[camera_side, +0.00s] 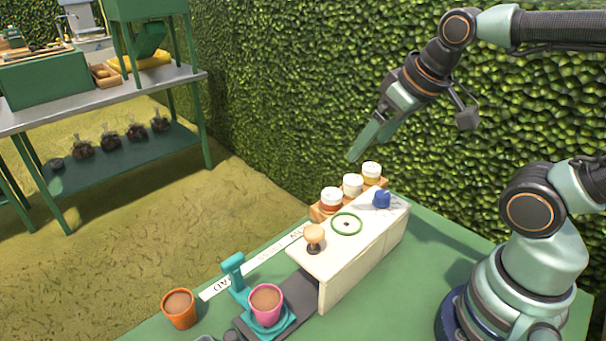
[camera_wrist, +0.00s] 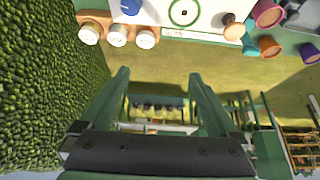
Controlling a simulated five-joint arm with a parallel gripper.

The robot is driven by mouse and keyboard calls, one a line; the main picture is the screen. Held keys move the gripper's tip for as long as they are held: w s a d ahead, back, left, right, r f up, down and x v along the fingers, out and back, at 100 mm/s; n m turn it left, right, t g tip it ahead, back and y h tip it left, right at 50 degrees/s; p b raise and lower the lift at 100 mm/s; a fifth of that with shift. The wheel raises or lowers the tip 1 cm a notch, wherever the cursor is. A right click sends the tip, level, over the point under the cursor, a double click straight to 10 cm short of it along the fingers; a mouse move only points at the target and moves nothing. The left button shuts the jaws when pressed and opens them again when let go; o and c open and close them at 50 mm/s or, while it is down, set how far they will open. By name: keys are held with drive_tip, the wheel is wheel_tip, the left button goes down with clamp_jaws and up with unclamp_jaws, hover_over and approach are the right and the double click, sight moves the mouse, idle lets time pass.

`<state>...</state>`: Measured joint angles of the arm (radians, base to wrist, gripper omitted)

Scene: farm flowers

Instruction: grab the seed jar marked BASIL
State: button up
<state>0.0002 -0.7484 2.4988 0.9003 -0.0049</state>
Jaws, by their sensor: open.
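Three seed jars with white lids stand in a row in a wooden rack (camera_side: 318,213) behind the white box. They are a near-left jar (camera_side: 331,199) with a reddish band, a middle jar (camera_side: 352,185) and a far-right jar (camera_side: 371,173) with a yellowish band. No name on them is readable, so I cannot tell which is BASIL. In the wrist view the lids show at the top left (camera_wrist: 117,36). My gripper (camera_side: 366,146) is above and behind the rack, apart from the jars. Its fingers (camera_wrist: 158,85) are spread and empty.
The white box (camera_side: 352,258) carries a blue knob (camera_side: 381,199), a green ring (camera_side: 347,223) and a tan knob (camera_side: 314,235). A pink pot (camera_side: 266,303) sits on a teal stand, with an orange pot (camera_side: 179,308) beside it. A hedge (camera_side: 300,90) rises behind.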

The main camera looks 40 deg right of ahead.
drive_tip(key=n, duration=0.2)
drive_tip(key=n+g, duration=0.6)
drive_tip(key=n, duration=1.4)
hover_over(353, 179)
wheel_tip(353, 179, down, 8)
wheel_tip(353, 179, down, 12)
drive_tip(key=shift+f, duration=0.15)
drive_tip(key=c, duration=1.5)
